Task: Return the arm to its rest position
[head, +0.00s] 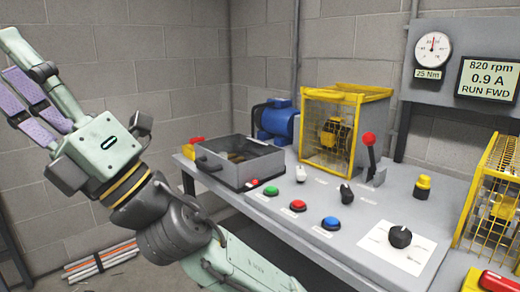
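My arm reaches up from the bottom middle to the upper left, in front of the block wall and to the left of the bench. My gripper (18,76) is at its end, high at the left edge of the head view, pointing up and left. Its pale green finger links and purple pads show side-on, and part of it lies close to the picture edge. I see no object held in it. Whether the fingers are apart or together is unclear from this angle. The gripper is well clear of the bench.
A grey bench (320,245) carries a grey open bin (240,165), push buttons, a red-knobbed lever (369,140), a black rotary knob (400,237), a blue motor (275,122) and yellow guard cages (345,130). A panel reads 820 rpm, RUN FWD. Rods (100,262) lie on the floor.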

